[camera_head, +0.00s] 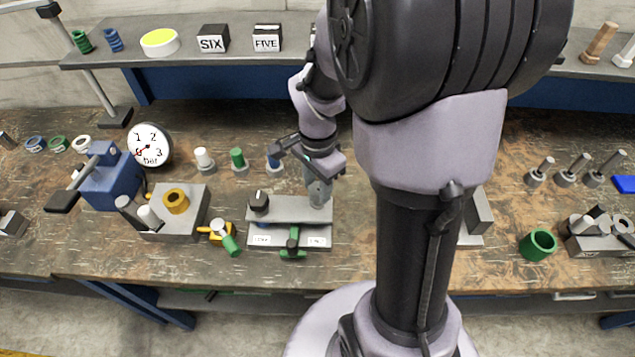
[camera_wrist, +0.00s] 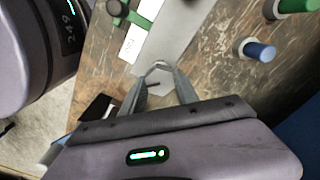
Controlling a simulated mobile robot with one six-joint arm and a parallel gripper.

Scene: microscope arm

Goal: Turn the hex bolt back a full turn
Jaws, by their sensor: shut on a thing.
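The hex bolt (camera_wrist: 160,65) is a small grey six-sided head on the grey panel box (camera_head: 287,210), seen in the wrist view between my fingertips. My gripper (camera_head: 319,194) points down at the right end of the panel's top in the head view. In the wrist view my gripper (camera_wrist: 159,74) is shut on the hex bolt, one finger on each side of it. In the head view my fingers hide most of the bolt. How far the bolt has turned cannot be told.
The panel carries a black knob (camera_head: 259,201) and a green handle (camera_head: 293,243). A grey block with a brass ring (camera_head: 176,201) and a blue valve box (camera_head: 111,181) stand to the left. White, green and blue pegs (camera_wrist: 258,51) stand behind. A pressure gauge (camera_head: 150,145) is at the back left.

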